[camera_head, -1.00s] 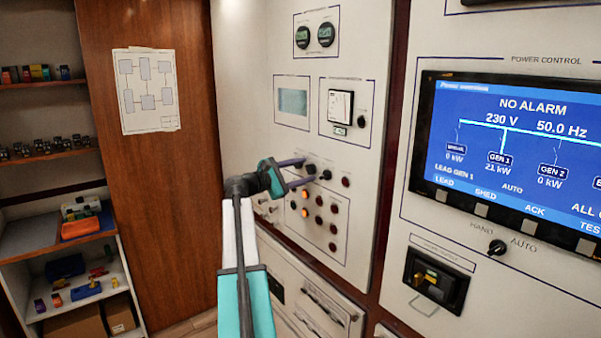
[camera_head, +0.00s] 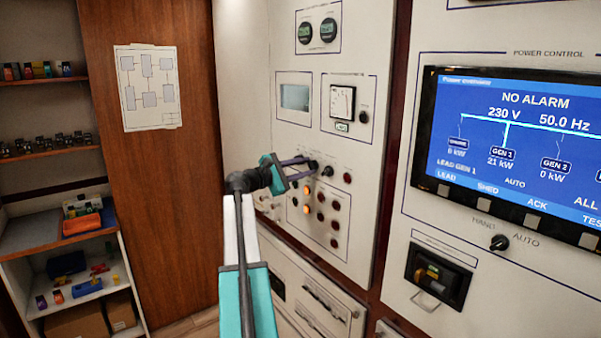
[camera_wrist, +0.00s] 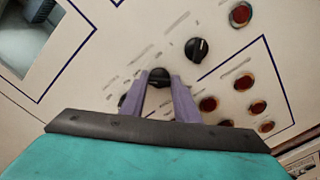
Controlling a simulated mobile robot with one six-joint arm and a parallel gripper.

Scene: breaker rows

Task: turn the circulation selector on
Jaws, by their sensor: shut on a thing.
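My gripper (camera_wrist: 160,90) is shut on a black rotary selector knob (camera_wrist: 158,75) on the cream panel, with one purple finger on each side of it. In the head view my gripper (camera_head: 306,168) reaches the panel from the left, and the gripped knob (camera_head: 313,165) shows at its fingertips. A second black knob (camera_wrist: 197,49) sits to the right with a white pointer mark; it also shows in the head view (camera_head: 328,171). Another dark knob (camera_wrist: 123,100) is partly hidden behind the left finger. The labels are too blurred to read.
Red indicator lamps (camera_wrist: 244,81) sit close to the right of the fingers. Lit orange lamps (camera_head: 307,189) are below the knobs. A meter (camera_head: 342,102) is above. A screen (camera_head: 510,150) and a HAND/AUTO knob (camera_head: 499,242) are on the right panel. Shelves (camera_head: 50,153) stand at far left.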

